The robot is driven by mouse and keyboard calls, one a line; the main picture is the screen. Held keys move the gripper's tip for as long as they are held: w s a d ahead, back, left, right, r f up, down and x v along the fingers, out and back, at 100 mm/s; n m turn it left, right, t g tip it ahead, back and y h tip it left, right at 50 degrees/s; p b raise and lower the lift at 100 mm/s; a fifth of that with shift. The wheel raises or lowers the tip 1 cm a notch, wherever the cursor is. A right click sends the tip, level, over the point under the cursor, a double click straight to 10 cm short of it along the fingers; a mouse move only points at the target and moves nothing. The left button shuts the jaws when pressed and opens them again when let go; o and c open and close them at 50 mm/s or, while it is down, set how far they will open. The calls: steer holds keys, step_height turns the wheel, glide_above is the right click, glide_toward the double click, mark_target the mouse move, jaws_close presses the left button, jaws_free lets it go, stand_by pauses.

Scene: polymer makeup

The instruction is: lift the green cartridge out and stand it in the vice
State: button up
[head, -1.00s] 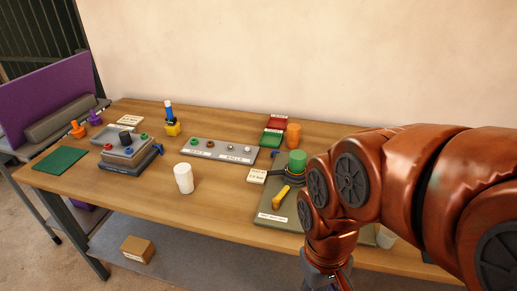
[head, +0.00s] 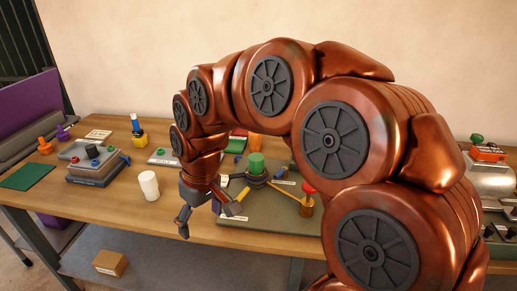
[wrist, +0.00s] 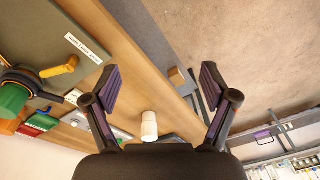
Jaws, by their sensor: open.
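The green cartridge (head: 256,163) is an upright green cylinder in a dark round holder with a yellow lever (head: 240,196), on a grey-green board (head: 262,220). In the wrist view the cartridge (wrist: 12,100) is at the left edge, partly cut off. My gripper (head: 212,218) is open and empty, left of the cartridge and apart from it, above the table's front part. Its spread fingers (wrist: 158,80) also show in the wrist view.
A white cylinder (head: 149,185) stands left of my gripper. A red-topped post (head: 308,195) stands on the board's right side. A yellow and blue item (head: 138,130) stands at the back. A green mat (head: 28,176) lies at the left. My arm hides the table's back middle.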

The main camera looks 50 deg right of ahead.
steer(key=w+d+r+m+t, duration=0.1)
steer(key=w+d+t, duration=0.1)
steer(key=w+d, duration=0.9)
steer(key=m+t+h, duration=0.1)
steer(key=m+h, duration=0.1)
glide_toward(257, 157)
steer(key=x, duration=0.4)
steer(key=shift+s+f, duration=0.2)
steer(key=shift+f, duration=0.25)
steer(key=shift+p+x, duration=1.15)
steer(key=shift+x, duration=2.7)
steer(key=shift+w+a, duration=0.1)
steer(key=shift+c, duration=0.2)
steer(key=c, duration=1.3)
steer(key=shift+r, duration=0.1)
steer(key=shift+r, duration=0.65)
